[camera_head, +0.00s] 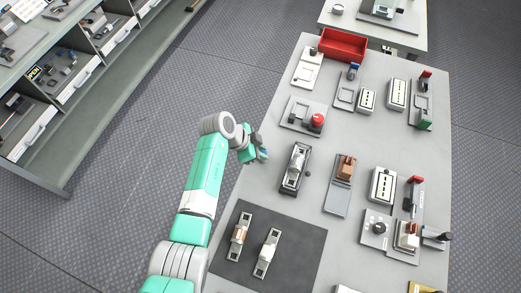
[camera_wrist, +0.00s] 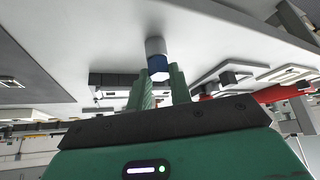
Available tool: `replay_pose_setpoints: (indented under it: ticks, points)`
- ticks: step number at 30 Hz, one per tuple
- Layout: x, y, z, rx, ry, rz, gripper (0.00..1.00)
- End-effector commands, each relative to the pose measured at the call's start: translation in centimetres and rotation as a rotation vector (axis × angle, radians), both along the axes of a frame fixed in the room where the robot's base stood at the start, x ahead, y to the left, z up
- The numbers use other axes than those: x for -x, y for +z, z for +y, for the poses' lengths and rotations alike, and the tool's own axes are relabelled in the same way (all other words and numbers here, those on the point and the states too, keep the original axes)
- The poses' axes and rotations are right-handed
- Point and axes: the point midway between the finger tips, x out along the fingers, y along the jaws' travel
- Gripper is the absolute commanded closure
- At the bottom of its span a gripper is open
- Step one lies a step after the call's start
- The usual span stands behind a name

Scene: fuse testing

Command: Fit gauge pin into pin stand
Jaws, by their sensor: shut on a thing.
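My gripper (camera_wrist: 160,90) has green fingers shut on the gauge pin (camera_wrist: 155,50), a short cylinder with a grey body, a blue band and a white end, in the wrist view. The grey end points away from my palm toward the pale tabletop; I cannot tell if it touches. In the head view my gripper (camera_head: 261,154) is at the left edge of the table, left of a dark fixture with a pale block. The pin is tiny and largely hidden there. I cannot tell for sure which item is the pin stand.
The grey table (camera_head: 325,225) bears several fixtures. The nearest is the dark fixture (camera_head: 295,168), with a small dark round item (camera_head: 308,174) beside it. A red-button box (camera_head: 317,120) stands behind. A red bin (camera_head: 343,45) is at the back, a dark mat (camera_head: 290,235) in front. Shelves (camera_head: 60,110) stand left.

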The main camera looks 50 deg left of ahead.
Motion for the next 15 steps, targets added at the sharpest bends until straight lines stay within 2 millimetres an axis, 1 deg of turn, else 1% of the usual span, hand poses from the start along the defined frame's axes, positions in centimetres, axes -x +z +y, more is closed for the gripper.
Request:
replay_pose_setpoints:
  ticks: [13,14,15]
  points:
    - [0.01,-0.03,0.00,0.000,0.000,0.000,1.00]
    - [0.01,-0.03,0.00,0.000,0.000,0.000,0.74]
    - [0.01,-0.03,0.00,0.000,0.000,0.000,0.66]
